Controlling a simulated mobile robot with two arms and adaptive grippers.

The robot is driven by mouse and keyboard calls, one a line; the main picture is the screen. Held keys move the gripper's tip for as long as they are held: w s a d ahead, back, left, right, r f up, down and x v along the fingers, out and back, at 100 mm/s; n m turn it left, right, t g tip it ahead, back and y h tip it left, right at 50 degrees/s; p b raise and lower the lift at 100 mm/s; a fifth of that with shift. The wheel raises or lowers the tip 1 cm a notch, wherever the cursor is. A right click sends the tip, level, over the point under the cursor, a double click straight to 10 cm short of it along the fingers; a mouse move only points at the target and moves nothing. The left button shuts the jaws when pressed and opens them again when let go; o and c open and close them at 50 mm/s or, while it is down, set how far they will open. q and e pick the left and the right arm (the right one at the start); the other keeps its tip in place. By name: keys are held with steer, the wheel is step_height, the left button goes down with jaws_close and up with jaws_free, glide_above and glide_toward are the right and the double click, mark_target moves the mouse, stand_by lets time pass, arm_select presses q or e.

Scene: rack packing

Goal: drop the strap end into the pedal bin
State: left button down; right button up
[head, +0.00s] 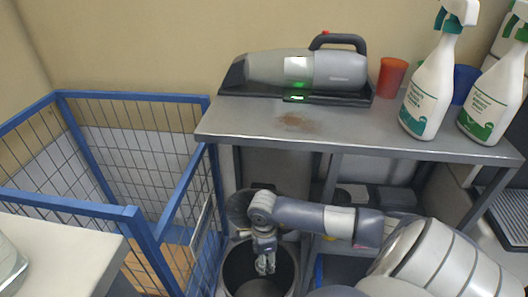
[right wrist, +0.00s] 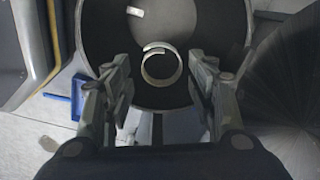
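The pedal bin (head: 229,274) stands on the floor beside the grey bench, its lid (head: 238,207) raised behind the opening. My right gripper (head: 265,266) points down over the bin's mouth. In the right wrist view my right gripper (right wrist: 160,82) has its fingers apart, with a gap on both sides of the strap end. The strap end (right wrist: 147,72), a pale curled band, shows beyond the fingertips within the dark bin interior (right wrist: 110,40). I cannot tell whether it is falling or resting on the bottom. My left gripper is not in view.
A blue wire cage (head: 140,222) stands left of the bin. The bench top (head: 255,118) holds a handheld vacuum (head: 270,68), a red cup (head: 391,77) and spray bottles (head: 430,92). A small pale piece (right wrist: 135,11) also shows inside the bin.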

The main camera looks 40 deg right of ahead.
steer(key=shift+o, duration=0.4)
step_height(320, 180, up, 8)
steer(key=shift+f, duration=0.25)
stand_by(0.6)
